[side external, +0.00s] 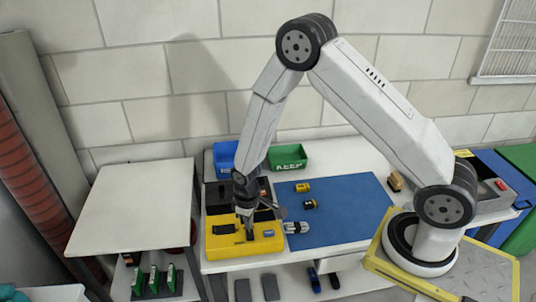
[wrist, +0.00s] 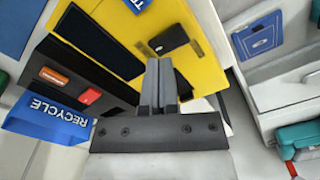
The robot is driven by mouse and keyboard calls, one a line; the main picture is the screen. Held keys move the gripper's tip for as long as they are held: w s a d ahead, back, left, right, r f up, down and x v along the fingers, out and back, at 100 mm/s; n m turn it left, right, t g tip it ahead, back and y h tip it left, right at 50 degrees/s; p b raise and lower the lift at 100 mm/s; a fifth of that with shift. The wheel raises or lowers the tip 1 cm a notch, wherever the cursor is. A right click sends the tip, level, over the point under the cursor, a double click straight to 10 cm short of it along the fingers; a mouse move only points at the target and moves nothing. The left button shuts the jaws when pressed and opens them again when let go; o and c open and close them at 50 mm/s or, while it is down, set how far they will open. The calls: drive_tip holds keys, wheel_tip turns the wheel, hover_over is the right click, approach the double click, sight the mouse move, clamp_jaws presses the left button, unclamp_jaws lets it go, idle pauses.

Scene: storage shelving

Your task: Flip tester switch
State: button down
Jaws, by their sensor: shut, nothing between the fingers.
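The yellow tester (side external: 230,248) sits at the left front of the workbench, with black panels on its top. In the wrist view its yellow face (wrist: 200,62) carries a small black part (wrist: 168,39) in a recess, possibly the switch; its position is unclear. My gripper (side external: 246,232) points down over the tester, its tips close to the top face; contact cannot be told. In the wrist view my gripper (wrist: 160,65) is shut with nothing between the fingers, and its tips lie just below the black part in the picture.
A black box with a red part (wrist: 90,96) adjoins the tester. A blue recycle bin (side external: 225,155) and a green keep bin (side external: 288,157) stand behind. Several batteries, one yellow (side external: 303,187), lie on the blue mat (side external: 345,205). The side table (side external: 130,205) is bare.

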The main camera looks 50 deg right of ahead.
drive_tip(key=shift+r, duration=2.4)
drive_tip(key=shift+r, duration=0.15)
drive_tip(key=s+d+r+m+t, duration=0.2)
drive_tip(key=s+r+m, duration=0.1)
drive_tip(key=s+r, duration=0.8)
wheel_tip(320, 180, up, 2)
drive_tip(key=shift+d+r+t, duration=0.15)
drive_tip(key=shift+d+t, duration=0.1)
drive_tip(key=shift+t, duration=0.05)
